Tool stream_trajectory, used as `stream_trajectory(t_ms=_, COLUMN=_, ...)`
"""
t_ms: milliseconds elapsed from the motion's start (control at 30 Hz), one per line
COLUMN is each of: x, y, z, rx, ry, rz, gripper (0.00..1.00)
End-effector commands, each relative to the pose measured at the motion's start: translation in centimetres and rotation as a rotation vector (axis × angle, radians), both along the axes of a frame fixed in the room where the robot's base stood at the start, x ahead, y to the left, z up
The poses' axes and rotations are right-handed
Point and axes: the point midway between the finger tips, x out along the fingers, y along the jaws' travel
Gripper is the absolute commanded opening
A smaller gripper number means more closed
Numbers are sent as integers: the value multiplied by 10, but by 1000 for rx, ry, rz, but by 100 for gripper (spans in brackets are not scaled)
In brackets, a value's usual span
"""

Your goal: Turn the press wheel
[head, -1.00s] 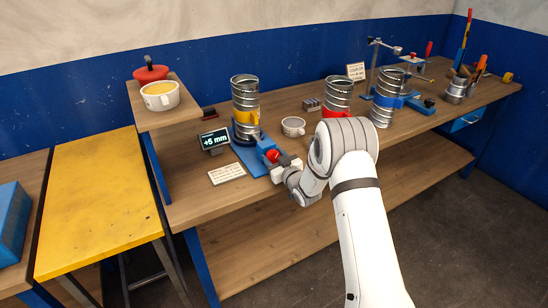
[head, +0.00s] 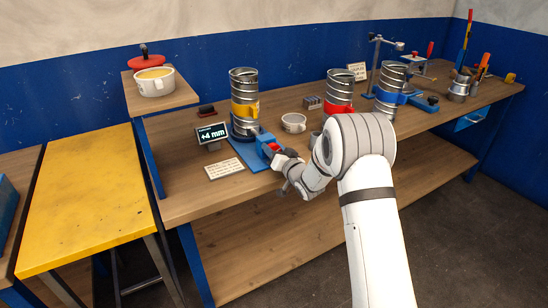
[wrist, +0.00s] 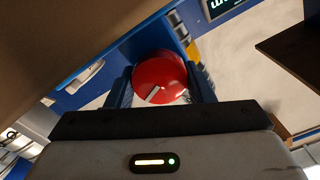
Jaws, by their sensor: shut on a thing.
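The red press wheel (wrist: 160,78) sits on the front of the blue press (head: 262,140). In the wrist view it fills the space between the two dark fingers of my gripper (wrist: 161,90), which is shut on it. A pale mark shows on the wheel's face. In the head view my gripper (head: 280,156) covers part of the wheel. A ribbed metal duct with a yellow band (head: 245,108) stands upright at the press. The small display (head: 211,134) beside it reads +4 mm.
A white cup (head: 293,123) stands right of the press. Ducts with a red band (head: 339,92) and a blue band (head: 389,85) stand further right. A written card (head: 225,170) lies in front. A yellow-topped table (head: 85,200) stands left.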

Motion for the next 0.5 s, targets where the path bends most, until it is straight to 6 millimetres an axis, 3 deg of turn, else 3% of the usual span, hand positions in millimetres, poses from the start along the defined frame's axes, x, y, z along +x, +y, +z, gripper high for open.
stream_trajectory(t_ms=500, x=0, y=0, z=0, rx=176, ry=118, rz=1, gripper=25)
